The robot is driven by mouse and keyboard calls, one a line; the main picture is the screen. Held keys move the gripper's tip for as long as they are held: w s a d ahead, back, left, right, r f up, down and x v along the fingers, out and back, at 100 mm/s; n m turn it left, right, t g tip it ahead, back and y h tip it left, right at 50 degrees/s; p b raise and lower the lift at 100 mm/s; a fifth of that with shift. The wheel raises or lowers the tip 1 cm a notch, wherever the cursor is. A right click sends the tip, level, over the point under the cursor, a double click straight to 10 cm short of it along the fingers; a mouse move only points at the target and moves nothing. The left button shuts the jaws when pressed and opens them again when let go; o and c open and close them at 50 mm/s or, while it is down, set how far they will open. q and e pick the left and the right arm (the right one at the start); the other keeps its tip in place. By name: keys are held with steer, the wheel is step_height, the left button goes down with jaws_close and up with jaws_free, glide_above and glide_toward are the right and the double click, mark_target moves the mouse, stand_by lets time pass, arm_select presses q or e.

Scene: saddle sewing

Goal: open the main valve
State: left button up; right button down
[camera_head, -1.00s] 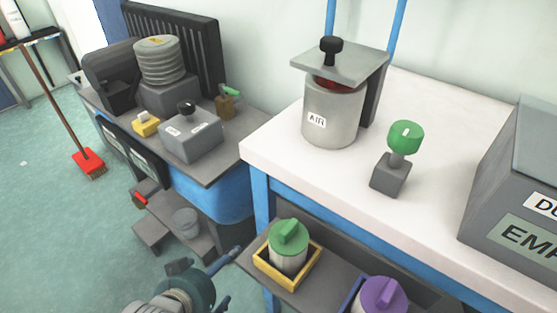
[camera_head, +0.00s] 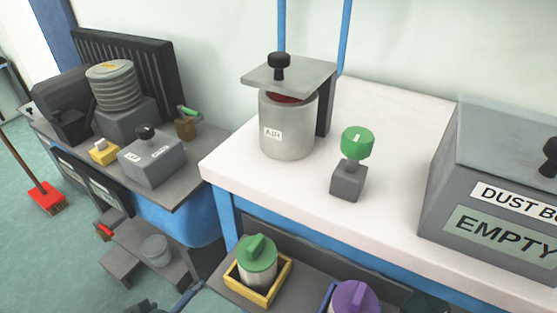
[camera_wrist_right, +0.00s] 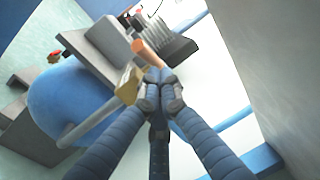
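No valve is labelled as the main one. A brass fitting with a green handle (camera_head: 186,122) stands at the back right of the grey bench. In the right wrist view a tan bar (camera_wrist_right: 112,108) and an orange piece (camera_wrist_right: 150,56) lie beyond my right gripper (camera_wrist_right: 159,88). Its fingertips are drawn together, with nothing clearly between them; contact with the tan bar cannot be told. A round green knob (camera_head: 357,142) stands on a grey block on the white table. Parts of an arm show at the bottom edge of the head view; its fingers are mostly cut off.
The white table (camera_head: 390,220) carries an AIR canister (camera_head: 287,125) and a grey dust box (camera_head: 500,150). Below are green-topped (camera_head: 257,262) and purple-topped (camera_head: 354,297) containers. The grey bench (camera_head: 205,150) stands left over a blue tank (camera_head: 180,220). A red brush (camera_head: 46,197) is on the floor.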

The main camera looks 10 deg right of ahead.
arm_select(q)
steer(key=shift+s+f, duration=0.2)
steer(key=shift+s, duration=0.05)
arm_select(e)
steer(key=shift+a, duration=0.3)
arm_select(q)
steer(key=shift+s+a+f+g, duration=0.1)
steer(key=shift+s+g, duration=0.1)
steer(key=shift+g, duration=0.1)
arm_select(e)
steer(key=shift+s+a, duration=0.45)
steer(key=shift+a, duration=0.05)
arm_select(q)
steer(key=shift+s+a+f, duration=0.2)
steer(key=shift+s+f, duration=0.05)
steer(key=shift+s, duration=0.25)
arm_select(e)
steer(key=shift+s+a, duration=0.25)
steer(key=shift+a, duration=0.4)
steer(key=shift+s+a, duration=0.25)
steer(key=shift+a, duration=0.5)
arm_select(q)
steer(key=shift+s+f, duration=0.1)
steer(key=shift+s, duration=0.05)
